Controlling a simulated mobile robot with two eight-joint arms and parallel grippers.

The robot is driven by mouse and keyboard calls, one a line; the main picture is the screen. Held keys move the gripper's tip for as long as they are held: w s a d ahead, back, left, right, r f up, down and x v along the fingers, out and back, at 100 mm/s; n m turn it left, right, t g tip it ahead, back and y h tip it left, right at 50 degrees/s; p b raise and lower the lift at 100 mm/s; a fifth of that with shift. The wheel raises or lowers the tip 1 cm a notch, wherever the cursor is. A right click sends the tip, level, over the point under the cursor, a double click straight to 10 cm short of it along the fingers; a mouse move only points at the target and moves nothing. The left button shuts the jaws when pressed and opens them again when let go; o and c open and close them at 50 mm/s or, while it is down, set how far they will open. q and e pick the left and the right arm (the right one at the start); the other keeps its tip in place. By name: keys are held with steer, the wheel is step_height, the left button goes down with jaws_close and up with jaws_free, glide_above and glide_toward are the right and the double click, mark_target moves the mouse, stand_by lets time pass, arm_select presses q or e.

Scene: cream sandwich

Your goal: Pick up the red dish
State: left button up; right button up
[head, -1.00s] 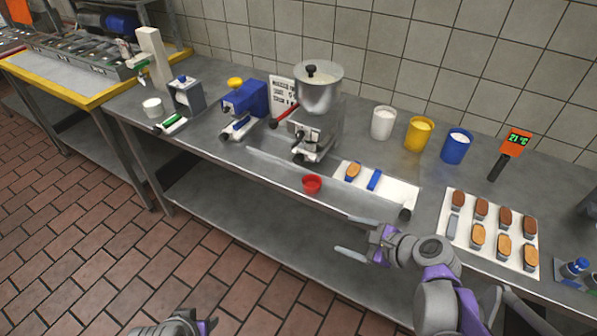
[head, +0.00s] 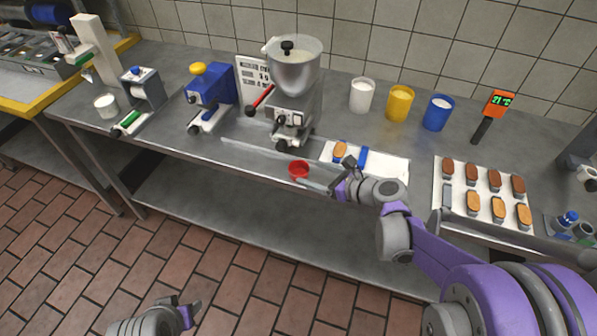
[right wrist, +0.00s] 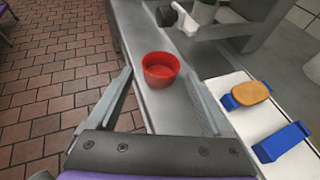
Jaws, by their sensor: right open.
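The small round red dish (head: 298,170) sits upright on the front part of the steel counter, below the mixer. It also shows in the right wrist view (right wrist: 162,80), empty inside. My right gripper (head: 325,175) is open and empty. It is just right of the dish in the head view, with the fingers pointing toward it. In the right wrist view the dish appears between and slightly beyond the two fingertips (right wrist: 157,74). I see no contact. My left gripper (head: 188,312) is low over the floor at the bottom of the head view, away from the counter; its jaw opening is unclear.
A mixer with a steel hopper (head: 294,70) stands behind the dish. A white board (head: 385,168) with a biscuit in a blue holder and an empty blue holder lies right of it. White, yellow and blue cups (head: 437,115) stand behind. The counter's front edge is close to the dish.

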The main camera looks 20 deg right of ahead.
mark_target(293, 166)
steer(key=x, duration=0.5)
steer(key=shift+d, duration=0.1)
steer(key=c, duration=1.1)
